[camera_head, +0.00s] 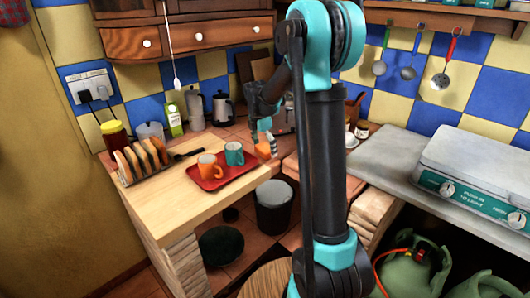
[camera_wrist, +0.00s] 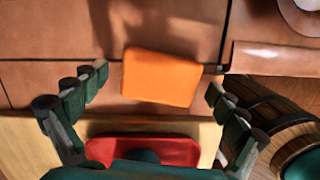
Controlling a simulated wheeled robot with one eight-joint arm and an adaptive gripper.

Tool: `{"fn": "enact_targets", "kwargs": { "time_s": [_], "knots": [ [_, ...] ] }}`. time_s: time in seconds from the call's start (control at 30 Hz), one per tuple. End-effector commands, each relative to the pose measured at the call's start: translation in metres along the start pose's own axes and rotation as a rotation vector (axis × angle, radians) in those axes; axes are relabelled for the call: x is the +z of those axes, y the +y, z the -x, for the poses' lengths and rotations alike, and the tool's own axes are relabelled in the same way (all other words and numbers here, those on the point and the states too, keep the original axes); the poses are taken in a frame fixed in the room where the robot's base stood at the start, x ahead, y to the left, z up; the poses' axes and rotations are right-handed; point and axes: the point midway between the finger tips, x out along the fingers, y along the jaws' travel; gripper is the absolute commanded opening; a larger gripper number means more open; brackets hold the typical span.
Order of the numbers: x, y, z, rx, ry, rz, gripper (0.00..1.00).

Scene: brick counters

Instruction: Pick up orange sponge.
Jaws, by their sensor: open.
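The orange sponge (camera_wrist: 160,77) lies on the brown tiled counter, in the middle of the wrist view. In the head view it shows as a small orange patch (camera_head: 263,151) beside the red tray, partly hidden by my gripper (camera_head: 267,135). My gripper (camera_wrist: 157,82) is open in the wrist view, with one finger to the left and one to the right of the sponge. Gaps show between the fingertips and the sponge's sides. The fingers hold nothing. The height of the fingers above the counter is hard to tell.
The red tray (camera_head: 207,183) with an orange mug (camera_head: 209,166) and a teal mug (camera_head: 234,153) is close to my gripper. A toast rack (camera_head: 141,160) stands on the wooden top.

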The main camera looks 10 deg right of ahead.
Motion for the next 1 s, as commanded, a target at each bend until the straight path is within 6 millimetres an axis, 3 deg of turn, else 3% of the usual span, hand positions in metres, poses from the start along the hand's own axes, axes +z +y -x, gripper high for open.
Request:
{"fn": "enact_targets", "kwargs": {
  "time_s": [0.07, 0.4, 0.77, 1.0],
  "knots": [
    [0.0, 0.0, 0.0, 0.0, 0.0, 0.0, 0.97],
    [0.0, 0.0, 0.0, 0.0, 0.0, 0.0, 0.55],
    [0.0, 0.0, 0.003, 0.0, 0.0, 0.0, 0.55],
    [0.004, 0.0, 0.03, 0.0, 0.0, 0.0, 0.55]
  ]
}}
